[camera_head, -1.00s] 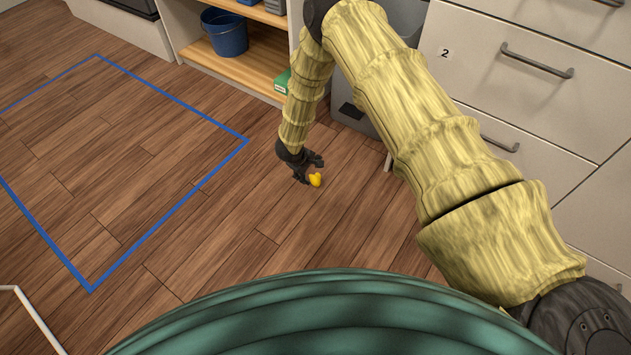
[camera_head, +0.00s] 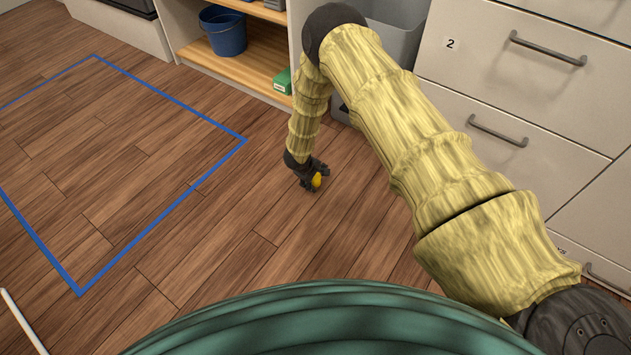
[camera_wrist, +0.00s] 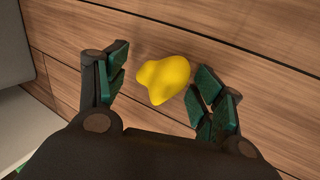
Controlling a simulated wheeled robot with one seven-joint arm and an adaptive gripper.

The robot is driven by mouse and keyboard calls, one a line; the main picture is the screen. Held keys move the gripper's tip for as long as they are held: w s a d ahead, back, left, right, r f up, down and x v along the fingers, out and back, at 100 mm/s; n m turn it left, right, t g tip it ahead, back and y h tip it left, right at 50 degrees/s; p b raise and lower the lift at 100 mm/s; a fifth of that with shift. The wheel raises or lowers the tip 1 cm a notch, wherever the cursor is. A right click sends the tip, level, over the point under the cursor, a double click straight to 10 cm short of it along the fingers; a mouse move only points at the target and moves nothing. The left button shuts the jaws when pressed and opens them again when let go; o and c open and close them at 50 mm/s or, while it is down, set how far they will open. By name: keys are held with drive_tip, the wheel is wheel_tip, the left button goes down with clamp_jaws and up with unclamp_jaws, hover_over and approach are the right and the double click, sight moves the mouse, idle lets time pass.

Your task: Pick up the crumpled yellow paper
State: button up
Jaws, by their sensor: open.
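The crumpled yellow paper (camera_head: 316,180) lies on the wooden floor. In the wrist view the paper (camera_wrist: 163,79) is a rounded yellow lump between my two fingers, nearer the right finger pads. My gripper (camera_head: 314,178) is down at the floor at the paper, partly around it. In the wrist view my gripper (camera_wrist: 160,86) is open, with green pads on either side of the paper. A gap shows on the left side; whether the right pads touch it I cannot tell.
A grey bin (camera_head: 390,40) and drawer cabinet (camera_head: 500,75) stand to the right, behind my arm. A shelf (camera_head: 240,70) holds a blue bucket (camera_head: 224,31) and a green box (camera_head: 282,81). Blue tape (camera_head: 165,211) outlines a clear floor area at left.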

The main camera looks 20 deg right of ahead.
sight(318, 174)
drive_tip(key=c, duration=0.8)
drive_tip(key=shift+o, duration=0.2)
drive_tip(key=shift+r, duration=0.1)
drive_tip(key=shift+r+p, duration=0.5)
drive_tip(key=shift+r, duration=0.05)
wheel_tip(318, 174, up, 3)
drive_tip(key=shift+s+f+p, duration=0.1)
drive_tip(key=shift+s+p, duration=0.05)
drive_tip(key=shift+p, duration=0.95)
drive_tip(key=s+a+p, duration=0.1)
drive_tip(key=s+a, duration=0.1)
drive_tip(key=s, duration=0.3)
drive_tip(key=s+a+p, duration=0.2)
drive_tip(key=s, duration=0.2)
drive_tip(key=s+a+r+p, duration=0.1)
drive_tip(key=s+a+p, duration=0.1)
drive_tip(key=s, duration=0.3)
drive_tip(key=shift+s, duration=0.35)
